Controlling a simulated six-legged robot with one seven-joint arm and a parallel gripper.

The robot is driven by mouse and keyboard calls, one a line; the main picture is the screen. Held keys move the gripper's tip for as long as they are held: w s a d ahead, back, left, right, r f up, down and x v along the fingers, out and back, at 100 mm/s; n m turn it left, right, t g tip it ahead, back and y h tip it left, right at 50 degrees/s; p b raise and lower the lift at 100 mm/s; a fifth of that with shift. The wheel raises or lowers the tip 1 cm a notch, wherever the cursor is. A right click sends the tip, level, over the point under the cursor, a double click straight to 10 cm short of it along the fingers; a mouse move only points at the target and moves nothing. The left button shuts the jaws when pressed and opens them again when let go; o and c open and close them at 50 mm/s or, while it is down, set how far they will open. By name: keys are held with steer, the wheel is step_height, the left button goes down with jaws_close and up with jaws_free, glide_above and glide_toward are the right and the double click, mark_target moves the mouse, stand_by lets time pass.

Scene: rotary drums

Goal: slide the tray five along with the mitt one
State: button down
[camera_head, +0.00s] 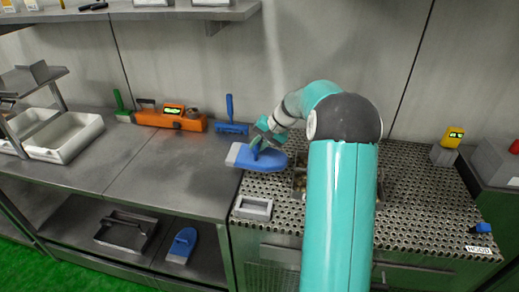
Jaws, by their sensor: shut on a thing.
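My gripper (258,149) is shut on a blue mitt (273,161) with a pale cuff. The mitt is at the left edge of the perforated worktop (420,205), its cuff end pointing left; whether it rests on the surface I cannot tell. A small grey tray (253,215) sits on the worktop's front left, just below the mitt in the picture and apart from it. Another tray-like thing (299,184) is mostly hidden behind my teal arm. No number is readable on either. A second blue mitt (182,244) lies on the lower shelf.
An orange device (170,119), a blue brush (231,127) and a green tool (122,108) stand along the back of the grey bench. White bins (65,137) are at left, a dark tray (126,231) below. A yellow-topped device (449,145) stands at right. The mid bench is clear.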

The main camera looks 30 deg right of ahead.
steer(key=shift+w+a+r, duration=0.2)
steer(key=shift+r, duration=0.45)
steer(key=shift+w+a+r, duration=0.15)
steer(key=shift+a+r, duration=0.05)
steer(key=shift+r, duration=0.45)
